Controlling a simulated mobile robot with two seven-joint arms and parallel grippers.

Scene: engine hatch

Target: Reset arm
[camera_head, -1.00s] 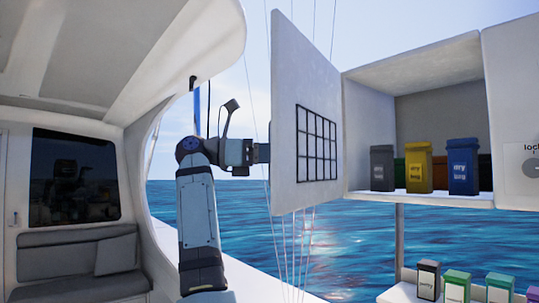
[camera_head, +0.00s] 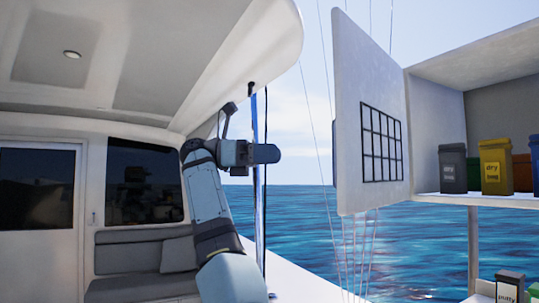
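A gap of sea and sky separates the gripper from the door's left edge in the picture. It is seen side-on and small, so its finger opening cannot be made out. Nothing shows hanging from it.
The open cabinet (camera_head: 437,120) at right holds a grey bin (camera_head: 452,169) and a yellow bin (camera_head: 495,166), with others partly cut off. A lower shelf (camera_head: 484,290) carries small containers. At left are the cabin wall, dark windows and a grey bench (camera_head: 145,262). A white canopy (camera_head: 235,45) hangs above my arm.

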